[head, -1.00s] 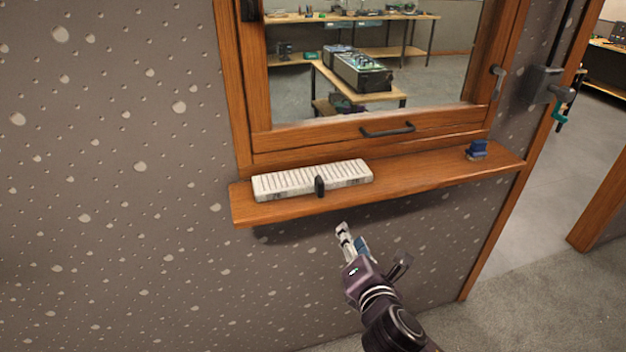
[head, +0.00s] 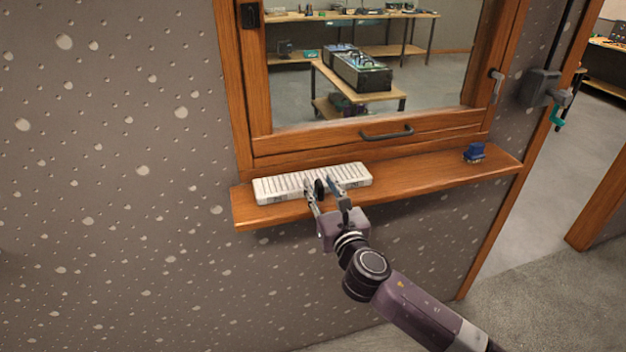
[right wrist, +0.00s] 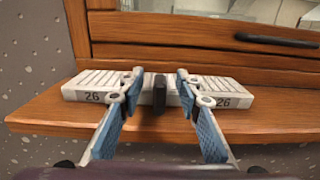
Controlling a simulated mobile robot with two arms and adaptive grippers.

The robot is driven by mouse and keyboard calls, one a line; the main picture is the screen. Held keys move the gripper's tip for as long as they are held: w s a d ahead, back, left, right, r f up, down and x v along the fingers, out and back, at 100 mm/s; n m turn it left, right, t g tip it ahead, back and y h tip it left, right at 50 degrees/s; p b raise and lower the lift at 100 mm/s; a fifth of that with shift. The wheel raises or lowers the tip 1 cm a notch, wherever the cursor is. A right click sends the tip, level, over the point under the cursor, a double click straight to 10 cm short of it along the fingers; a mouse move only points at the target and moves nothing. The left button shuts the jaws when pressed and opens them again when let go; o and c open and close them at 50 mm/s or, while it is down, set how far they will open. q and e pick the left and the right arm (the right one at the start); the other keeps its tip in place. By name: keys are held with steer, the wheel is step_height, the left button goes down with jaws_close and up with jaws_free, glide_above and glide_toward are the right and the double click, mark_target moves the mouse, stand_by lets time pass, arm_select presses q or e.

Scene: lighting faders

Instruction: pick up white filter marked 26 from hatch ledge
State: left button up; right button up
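The white filter (head: 268,189) is a long slatted block lying on the wooden hatch ledge (head: 425,173). It carries the mark 26 twice on its front face in the right wrist view (right wrist: 232,104). A black upright tab (right wrist: 159,92) stands at the middle of its front. My right gripper (head: 320,187) is open, with one finger on each side of the tab. In the right wrist view the fingers (right wrist: 158,84) show gaps to the tab on both sides. My left gripper is not in view.
A small blue object (head: 474,152) stands on the right part of the ledge. The hatch frame with a dark handle (head: 387,133) rises behind the filter. The ledge between filter and blue object is clear. A doorway opens at the right.

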steer(key=shift+w+a+f, duration=0.1)
steer(key=shift+w+a, duration=0.1)
steer(key=shift+w, duration=0.25)
jaws_close()
steer(key=shift+s+r, duration=0.1)
steer(key=shift+r, duration=0.1)
